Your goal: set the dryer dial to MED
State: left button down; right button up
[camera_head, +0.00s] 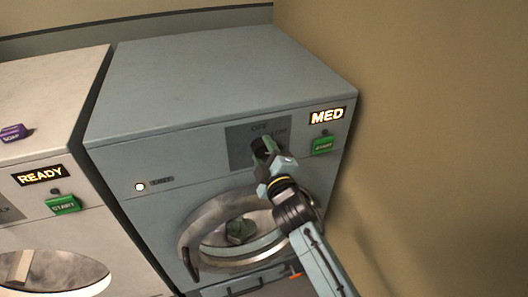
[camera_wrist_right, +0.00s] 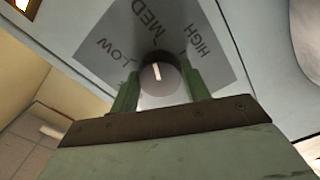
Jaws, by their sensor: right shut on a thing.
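The dryer (camera_head: 200,90) is the blue-grey machine in the middle of the head view. Its lit display (camera_head: 327,116) reads MED. The dial (camera_wrist_right: 161,78) sits on a dark grey label plate (camera_head: 240,147) with LOW, MED and HIGH visible around it in the wrist view. The dial's white mark points roughly toward MED. My right gripper (camera_head: 268,152) is at the dial, and its green fingers stand on either side of it in the wrist view (camera_wrist_right: 160,92), shut on it. In the head view the gripper hides most of the dial. My left gripper is not in view.
A green START button (camera_head: 323,145) is right of the dial. The round door (camera_head: 240,232) is below it, behind my right arm. A second machine (camera_head: 65,85) showing READY stands at left with a purple soap box (camera_head: 13,132) on top. A beige wall (camera_head: 420,120) is close at right.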

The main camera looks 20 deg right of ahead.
jog(key=shift+m, duration=0.4)
jog(key=o, duration=1)
jog(key=shift+s, duration=0.1)
jog(key=s, duration=0.9)
jog(key=s+b, duration=0.1)
jog(key=s, duration=0.3)
jog(key=shift+s+d, duration=0.15)
jog(key=shift+d, duration=0.1)
